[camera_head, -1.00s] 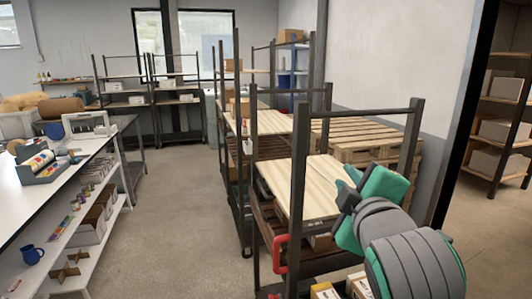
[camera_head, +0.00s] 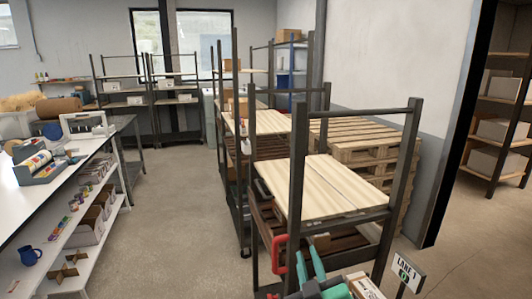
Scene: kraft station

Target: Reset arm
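My gripper (camera_head: 310,264) is at the bottom edge of the head view, low in front of the nearest rack. Its two teal fingers point up and stand a little apart, with nothing seen between them. My teal and dark wrist (camera_head: 325,291) is cut off by the lower edge. The rest of my arm is out of view.
The nearest dark metal rack (camera_head: 408,160) has a bare wooden top shelf (camera_head: 325,187) and boxes (camera_head: 362,287) low down. A lane sign (camera_head: 407,272) stands right of it. A white workbench (camera_head: 20,205) is at left; the floor aisle (camera_head: 180,215) between is clear.

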